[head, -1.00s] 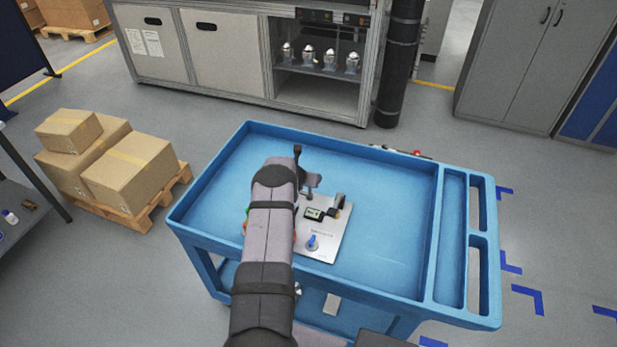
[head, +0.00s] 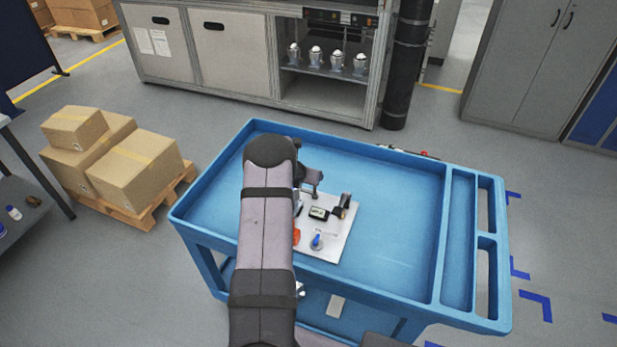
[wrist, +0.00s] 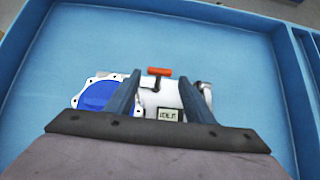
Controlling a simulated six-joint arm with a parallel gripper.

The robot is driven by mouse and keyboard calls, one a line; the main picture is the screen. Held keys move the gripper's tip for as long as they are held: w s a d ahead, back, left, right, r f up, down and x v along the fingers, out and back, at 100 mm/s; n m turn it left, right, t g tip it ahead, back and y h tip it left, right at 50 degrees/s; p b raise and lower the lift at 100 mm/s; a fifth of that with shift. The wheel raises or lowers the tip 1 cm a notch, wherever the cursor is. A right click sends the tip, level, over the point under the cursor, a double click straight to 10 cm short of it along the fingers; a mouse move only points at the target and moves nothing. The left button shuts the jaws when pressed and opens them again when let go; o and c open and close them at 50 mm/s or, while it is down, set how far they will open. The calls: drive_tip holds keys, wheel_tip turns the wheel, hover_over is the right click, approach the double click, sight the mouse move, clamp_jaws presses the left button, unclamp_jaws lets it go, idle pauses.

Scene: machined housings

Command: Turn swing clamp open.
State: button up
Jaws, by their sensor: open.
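In the wrist view, my gripper (wrist: 159,73) is open, with its two fingers spread and nothing held. An orange T-shaped handle (wrist: 160,71) shows between the fingertips; whether it belongs to the swing clamp, and whether the fingers touch it, I cannot tell. Below it is a metal plate with a small display (wrist: 169,115). A round flanged part with a blue face (wrist: 98,96) lies left of the left finger. In the head view, the plate (head: 339,225) carries the display, a blue knob (head: 316,241) and an upright dark part (head: 340,207).
The plate lies in a blue cart (head: 400,275) with raised rims and narrow compartments at its right. The cart's right half is clear. Cardboard boxes (head: 135,160) on a pallet stand left. A cabinet (head: 235,45) with several silver parts stands behind.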

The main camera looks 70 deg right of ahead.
drive_tip(key=shift+a+r, duration=0.35)
idle(0.3)
drive_tip(key=shift+m, duration=0.9)
drive_tip(key=w+a+r, duration=0.2)
drive_tip(key=w, duration=0.1)
drive_tip(key=w+a, duration=0.2)
drive_tip(key=shift+r+b, duration=0.35)
drive_tip(key=shift+r, duration=0.05)
drive_tip(key=w+a+r+m+y, duration=0.1)
drive_tip(key=w+a+r+m, duration=0.15)
drive_tip(key=a, duration=0.55)
drive_tip(key=w+a+r+m+y+b, duration=0.1)
drive_tip(key=w+a+r+m, duration=0.2)
drive_tip(key=a, duration=0.4)
drive_tip(key=w+a+r+m, duration=0.1)
drive_tip(key=w+a+m, duration=0.1)
drive_tip(key=w+a, duration=0.45)
drive_tip(key=s+a+m+y, duration=0.2)
drive_tip(key=s+a, duration=0.2)
drive_tip(key=a, duration=0.8)
drive_tip(key=s+a+m+y+b, duration=0.1)
drive_tip(key=s+a+m+y, duration=0.1)
drive_tip(key=a, duration=1)
drive_tip(key=s+a+m+y, duration=0.3)
drive_tip(key=s+a, duration=0.3)
drive_tip(key=a, duration=0.6)
drive_tip(key=shift+s+a+m+b, duration=0.35)
drive_tip(key=shift+s+a+m, duration=0.05)
drive_tip(key=shift+m, duration=0.35)
drive_tip(key=shift+f, duration=0.1)
